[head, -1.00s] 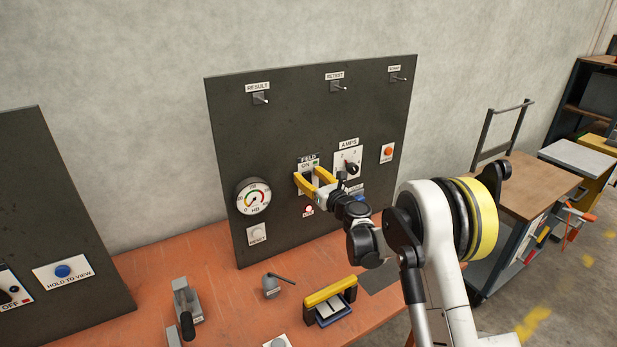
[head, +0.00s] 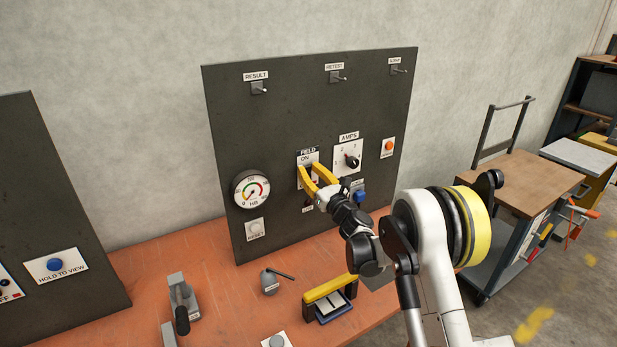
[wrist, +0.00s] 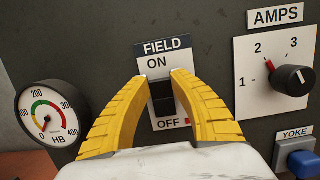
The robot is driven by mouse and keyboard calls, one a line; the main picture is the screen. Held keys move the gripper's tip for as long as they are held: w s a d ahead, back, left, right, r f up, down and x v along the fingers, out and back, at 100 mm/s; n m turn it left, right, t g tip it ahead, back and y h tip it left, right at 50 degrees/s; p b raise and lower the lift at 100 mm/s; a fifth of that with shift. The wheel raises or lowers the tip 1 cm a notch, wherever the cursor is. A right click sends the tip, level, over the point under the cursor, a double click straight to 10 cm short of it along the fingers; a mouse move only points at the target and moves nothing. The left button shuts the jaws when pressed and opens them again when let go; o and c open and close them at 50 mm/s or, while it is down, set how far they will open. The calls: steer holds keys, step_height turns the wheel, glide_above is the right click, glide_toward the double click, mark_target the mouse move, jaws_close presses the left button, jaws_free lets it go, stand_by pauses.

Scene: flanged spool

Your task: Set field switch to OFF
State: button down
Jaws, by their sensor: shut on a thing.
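The field switch (wrist: 162,97) is a black rocker on a white plate, with ON printed above and OFF with a red mark below. In the head view its FIELD plate (head: 307,156) is on the dark upright panel. My gripper (wrist: 160,76) has its yellow fingers on either side of the rocker, closed on it. In the head view my gripper (head: 307,168) reaches the panel from the lower right. The fingers hide the sides of the plate. I cannot tell which way the rocker is tilted.
A gauge marked HB (wrist: 47,113) is left of the switch, its needle near 0. The AMPS knob (wrist: 293,80) and blue YOKE button (wrist: 303,163) are close on the right. A yellow-handled yoke (head: 331,290) and small tools lie on the orange bench (head: 220,310).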

steer(key=shift+s+f+t+y+b, duration=0.1)
steer(key=shift+f+t+y+b, duration=0.35)
steer(key=shift+b, duration=0.3)
steer(key=shift+r+t, duration=0.25)
steer(key=shift+r, duration=0.05)
steer(key=c, duration=1.1)
jaws_free()
steer(key=shift+d, duration=0.1)
steer(key=v, duration=1.2)
